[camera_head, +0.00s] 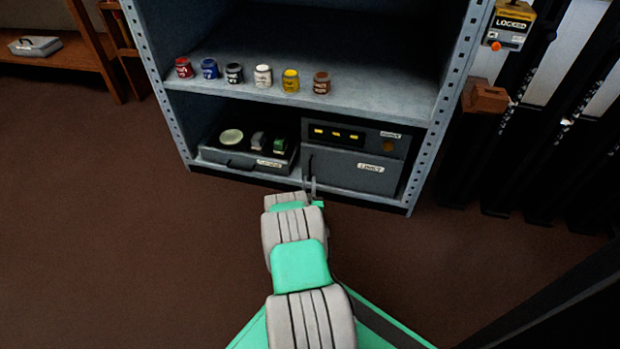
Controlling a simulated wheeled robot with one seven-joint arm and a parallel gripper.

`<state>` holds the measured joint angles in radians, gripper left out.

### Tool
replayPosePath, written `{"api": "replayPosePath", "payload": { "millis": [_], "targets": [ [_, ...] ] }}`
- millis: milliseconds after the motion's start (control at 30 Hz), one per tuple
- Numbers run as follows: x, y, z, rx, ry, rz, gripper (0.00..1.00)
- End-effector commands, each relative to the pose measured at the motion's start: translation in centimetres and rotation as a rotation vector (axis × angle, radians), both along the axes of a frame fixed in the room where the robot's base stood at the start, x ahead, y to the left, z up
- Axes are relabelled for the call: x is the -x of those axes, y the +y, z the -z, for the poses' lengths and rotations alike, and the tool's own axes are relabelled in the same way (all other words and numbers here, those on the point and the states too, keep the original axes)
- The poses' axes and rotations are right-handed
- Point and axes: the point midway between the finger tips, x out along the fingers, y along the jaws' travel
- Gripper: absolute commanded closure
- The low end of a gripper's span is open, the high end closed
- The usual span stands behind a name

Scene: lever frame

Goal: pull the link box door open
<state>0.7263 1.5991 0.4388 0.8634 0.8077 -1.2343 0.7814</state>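The link box (372,142) stands on the lowest shelf of the grey rack, on the right side. Its grey front door (345,170) bears a small white label and looks closed. A slim dark upright handle (309,165) shows near the door's left edge. My gripper (313,188) is low in front of that left edge, close to the handle. My own arm links hide most of it, and its fingers are too small to tell open from shut. I cannot tell whether it touches the handle.
A dark open tray (248,160) with several items sits left of the box. Several small paint jars (263,76) stand on the shelf above. Brown floor (110,240) is clear at left.

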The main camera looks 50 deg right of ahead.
Motion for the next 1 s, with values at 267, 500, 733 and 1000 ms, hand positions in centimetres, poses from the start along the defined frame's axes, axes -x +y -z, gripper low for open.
{"api": "replayPosePath", "payload": {
  "millis": [267, 500, 733, 1000],
  "targets": [
    [-2.7, -4.2, 0.4, -0.001, -0.001, 0.004, 0.81],
    [-3.4, -4.9, 0.0, -0.003, 0.002, 0.0, 0.81],
    [-3.4, -4.9, 0.0, -0.002, 0.003, 0.0, 0.91],
    [-3.4, -4.9, 0.0, -0.002, 0.003, 0.0, 1.0]
  ]
}}
